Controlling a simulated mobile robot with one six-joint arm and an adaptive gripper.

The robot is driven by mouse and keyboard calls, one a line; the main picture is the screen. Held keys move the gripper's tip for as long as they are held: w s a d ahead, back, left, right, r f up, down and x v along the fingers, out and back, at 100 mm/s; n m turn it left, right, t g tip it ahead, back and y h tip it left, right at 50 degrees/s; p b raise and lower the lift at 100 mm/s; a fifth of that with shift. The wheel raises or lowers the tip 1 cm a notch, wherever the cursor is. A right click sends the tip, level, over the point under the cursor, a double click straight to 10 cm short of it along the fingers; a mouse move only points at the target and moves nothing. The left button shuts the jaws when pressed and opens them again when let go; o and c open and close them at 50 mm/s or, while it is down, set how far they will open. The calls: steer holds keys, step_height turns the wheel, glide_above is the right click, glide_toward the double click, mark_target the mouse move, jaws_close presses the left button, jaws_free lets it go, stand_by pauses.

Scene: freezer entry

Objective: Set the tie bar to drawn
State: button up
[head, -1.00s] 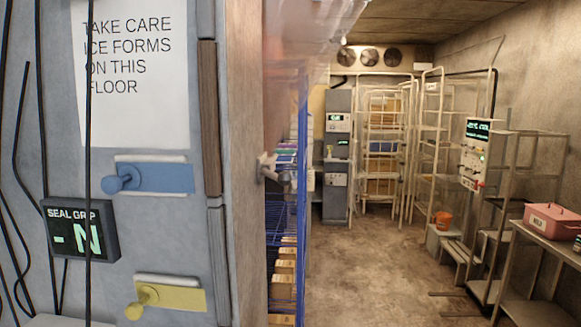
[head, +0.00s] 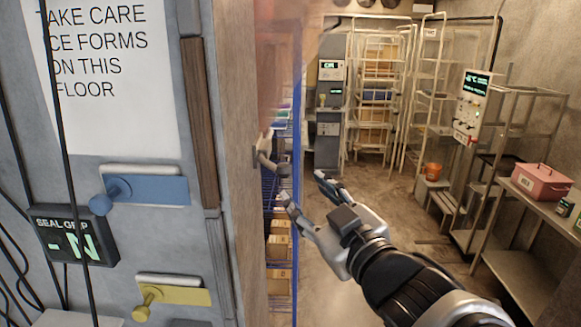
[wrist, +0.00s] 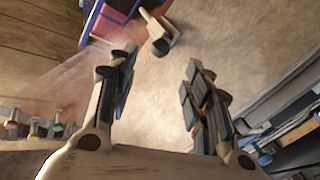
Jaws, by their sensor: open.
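No part is labelled tie bar, so I cannot tell which one it is. A blue handle with a round knob (head: 145,190) and a yellow one (head: 175,294) sit on the grey panel at left in the head view. A pale lever handle (head: 266,148) stands out from the wooden edge beside the panel. A pale handle-like piece (wrist: 160,32) shows beyond my fingers in the wrist view. My gripper (head: 305,190) is open and empty, right of the lever handle and apart from it. It also shows in the wrist view (wrist: 160,68).
A dark display (head: 76,237) reads "SEAL GRP" and "-N". Black cables hang over the panel. Blue shelving (head: 296,110) stands behind the wooden edge. Racks and a control box (head: 473,108) stand at right, with a pink box (head: 541,183) on a bench. The middle floor is clear.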

mark_target(287, 174)
steer(key=x, duration=1.1)
steer(key=shift+w+a+f+b, duration=0.15)
steer(key=shift+w+a+b, duration=0.05)
steer(key=shift+w+b, duration=0.1)
steer(key=shift+c, duration=0.2)
jaws_close()
